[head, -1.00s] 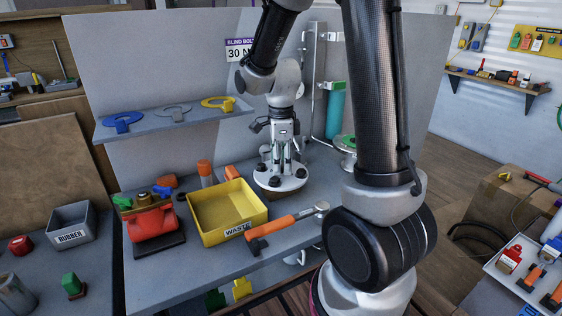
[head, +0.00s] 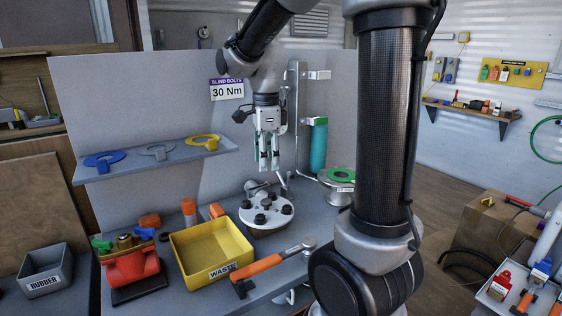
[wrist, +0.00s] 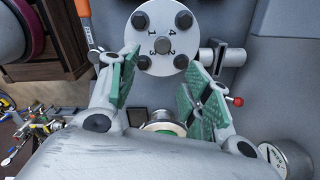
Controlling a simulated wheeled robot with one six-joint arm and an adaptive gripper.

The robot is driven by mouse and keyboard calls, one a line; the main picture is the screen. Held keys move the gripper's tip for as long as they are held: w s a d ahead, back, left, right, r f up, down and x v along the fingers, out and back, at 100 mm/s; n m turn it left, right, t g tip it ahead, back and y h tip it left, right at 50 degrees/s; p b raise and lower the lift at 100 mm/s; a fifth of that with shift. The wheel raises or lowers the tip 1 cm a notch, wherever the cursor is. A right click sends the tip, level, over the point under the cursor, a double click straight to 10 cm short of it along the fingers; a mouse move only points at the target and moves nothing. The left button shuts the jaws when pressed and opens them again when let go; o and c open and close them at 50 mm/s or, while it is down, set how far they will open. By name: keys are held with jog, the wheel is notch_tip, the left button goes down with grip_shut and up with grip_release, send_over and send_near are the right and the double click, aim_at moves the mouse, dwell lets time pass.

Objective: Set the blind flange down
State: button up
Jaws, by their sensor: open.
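The blind flange (head: 252,216) is a round pale disc with several dark bolts on top. It lies flat on a tan round support on the bench, right of the yellow bin. In the wrist view the flange (wrist: 162,58) shows face-on with numbers around a central knob, beyond the fingertips. My gripper (head: 269,167) is above the flange, pointing down, open and empty, with a clear gap between them. In the wrist view its green-padded fingers (wrist: 163,85) are spread apart.
A flange with a green ring (head: 340,176) stands to the right. A shelf (head: 130,172) holds blue, grey and yellow rings. A teal cylinder (head: 318,148) is behind.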

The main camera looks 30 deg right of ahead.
jog(key=s+d+r+n+t, duration=0.1)
jog(key=s+n+t, duration=0.1)
jog(key=s+n, duration=0.7)
jog(key=s+r+n+t, duration=0.2)
jog(key=s+n, duration=0.7)
jog(key=n, duration=0.3)
jog(key=shift+d+r+n, duration=0.25)
jog(key=shift+d+n, duration=0.05)
jog(key=shift+d, duration=0.05)
